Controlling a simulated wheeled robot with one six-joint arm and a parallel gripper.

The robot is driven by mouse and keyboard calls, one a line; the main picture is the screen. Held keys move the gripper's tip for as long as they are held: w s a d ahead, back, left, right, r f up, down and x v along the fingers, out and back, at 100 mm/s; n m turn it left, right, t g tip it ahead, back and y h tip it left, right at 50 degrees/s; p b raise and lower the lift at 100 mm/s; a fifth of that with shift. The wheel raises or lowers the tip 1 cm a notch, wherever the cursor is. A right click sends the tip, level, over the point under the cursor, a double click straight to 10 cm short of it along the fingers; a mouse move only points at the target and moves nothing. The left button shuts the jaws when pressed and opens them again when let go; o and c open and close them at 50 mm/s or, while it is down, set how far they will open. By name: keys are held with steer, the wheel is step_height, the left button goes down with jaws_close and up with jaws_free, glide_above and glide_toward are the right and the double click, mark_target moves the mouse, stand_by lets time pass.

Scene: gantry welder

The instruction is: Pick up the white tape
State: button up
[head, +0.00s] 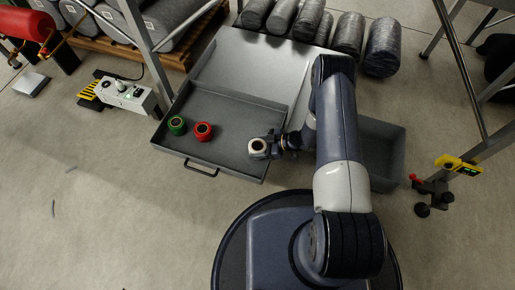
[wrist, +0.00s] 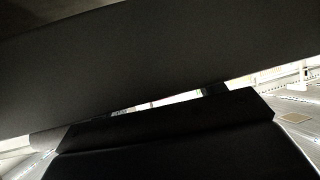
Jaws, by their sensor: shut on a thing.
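The white tape (head: 258,147) is a small white roll with a dark centre, in the head view at the front right part of the grey drawer (head: 228,165). My gripper (head: 273,144) reaches it from the right and is shut on it. Whether the roll touches the drawer floor or hangs above it, I cannot tell. A green tape (head: 177,125) and a red tape (head: 203,131) lie to the left in the same drawer. The wrist view is mostly filled by dark shapes close to the camera, and the white tape cannot be made out there.
An open grey bin (head: 382,150) stands right of the drawer, partly behind my arm. Dark wrapped rolls (head: 348,35) lie at the back. A control box (head: 130,95) sits on the floor at left. A metal frame leg (head: 462,70) stands at right. The front left floor is clear.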

steer(key=c, duration=0.3)
steer(key=shift+r, duration=0.1)
